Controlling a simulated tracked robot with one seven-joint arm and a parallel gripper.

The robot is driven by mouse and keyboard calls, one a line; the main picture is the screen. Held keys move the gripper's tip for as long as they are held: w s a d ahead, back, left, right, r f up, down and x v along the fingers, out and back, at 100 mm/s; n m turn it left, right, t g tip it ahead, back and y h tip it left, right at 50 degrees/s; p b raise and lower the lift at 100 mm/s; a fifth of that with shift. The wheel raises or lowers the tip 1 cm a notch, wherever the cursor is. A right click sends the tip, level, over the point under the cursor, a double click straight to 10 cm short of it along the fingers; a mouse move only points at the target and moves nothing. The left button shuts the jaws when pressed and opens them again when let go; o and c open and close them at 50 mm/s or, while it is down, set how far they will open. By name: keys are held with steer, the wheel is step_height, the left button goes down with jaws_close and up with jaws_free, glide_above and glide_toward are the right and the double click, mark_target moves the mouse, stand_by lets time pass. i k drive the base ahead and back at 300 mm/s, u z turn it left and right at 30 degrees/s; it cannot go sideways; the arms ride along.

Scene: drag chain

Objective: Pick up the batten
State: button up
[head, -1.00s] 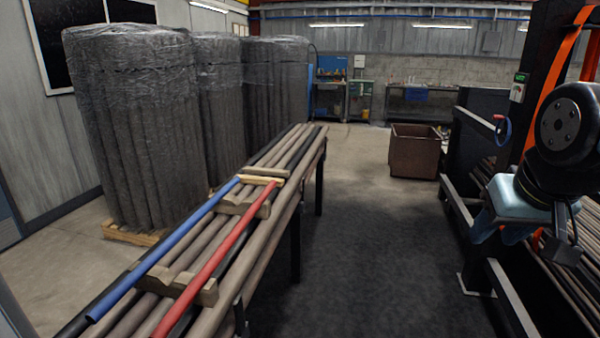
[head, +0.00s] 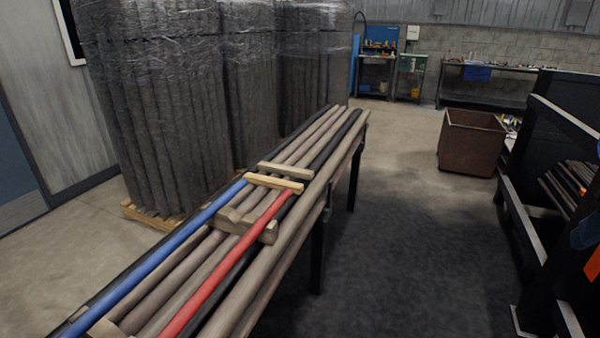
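The batten (head: 273,183), a short pale yellowish wooden strip, lies crosswise on the long rack of tubes, near the middle of the head view. It sits at the far ends of a blue tube (head: 165,255) and a red tube (head: 225,272). A greyer wooden piece (head: 286,170) lies just behind it. A notched wooden block (head: 246,226) lies across the tubes in front of it. My gripper is not in view.
Wrapped bundles of dark tubes (head: 160,110) stand on a pallet (head: 150,213) behind the rack on the left. A brown bin (head: 470,142) stands at the back right. A dark frame (head: 540,215) lines the right. Open floor (head: 410,250) lies between.

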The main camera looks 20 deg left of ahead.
mark_target(269, 182)
steer(key=u, duration=0.25)
steer(key=i, duration=1.05)
steer(key=u, duration=1)
steer(key=i, duration=0.8)
steer(key=u, duration=0.45)
steer(key=k, duration=0.7)
steer(key=u, duration=0.25)
steer(key=i, duration=0.7)
steer(key=z, duration=0.1)
